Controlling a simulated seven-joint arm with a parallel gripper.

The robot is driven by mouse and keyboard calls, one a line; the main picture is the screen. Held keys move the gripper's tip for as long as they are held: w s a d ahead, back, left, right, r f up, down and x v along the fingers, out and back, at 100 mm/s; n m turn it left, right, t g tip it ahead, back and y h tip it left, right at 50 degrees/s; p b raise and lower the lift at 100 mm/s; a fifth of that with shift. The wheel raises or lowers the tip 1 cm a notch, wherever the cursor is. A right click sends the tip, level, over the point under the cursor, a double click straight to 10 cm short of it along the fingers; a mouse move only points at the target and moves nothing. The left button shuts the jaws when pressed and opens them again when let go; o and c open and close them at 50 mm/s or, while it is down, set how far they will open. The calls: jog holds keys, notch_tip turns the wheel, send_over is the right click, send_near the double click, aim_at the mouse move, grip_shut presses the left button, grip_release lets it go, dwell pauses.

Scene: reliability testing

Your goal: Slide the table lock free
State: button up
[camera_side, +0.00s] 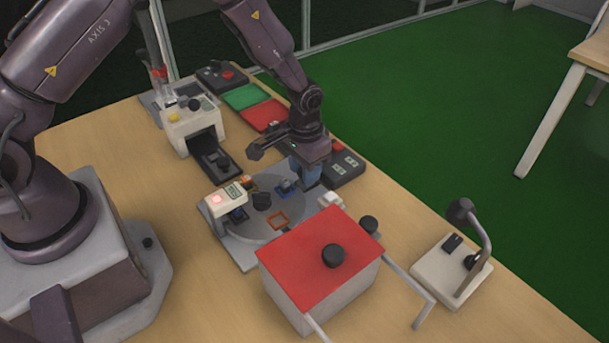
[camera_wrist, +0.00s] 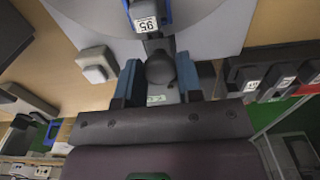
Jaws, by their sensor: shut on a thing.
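The table lock shows in the wrist view as a dark round knob (camera_wrist: 160,70) on a narrow slide at the edge of the grey round table (camera_wrist: 205,35). My gripper (camera_wrist: 158,82) has its two blue fingers on either side of the knob and is shut on it. In the side view, my gripper (camera_side: 306,176) points down at the far right edge of the round table (camera_side: 246,226). The lock itself is hidden there behind the fingers.
A red-topped box (camera_side: 310,262) with a black knob stands in front of the round table. A small white reader (camera_side: 226,200) overhangs its left side. A dark tray with labelled blocks (camera_side: 346,166) lies close right of my gripper. A lever stand (camera_side: 452,272) is at right.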

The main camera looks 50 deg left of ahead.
jog(key=shift+w, duration=0.95)
jog(key=o, duration=0.5)
jog(key=shift+r, duration=2.5)
jog(key=shift+s, duration=0.2)
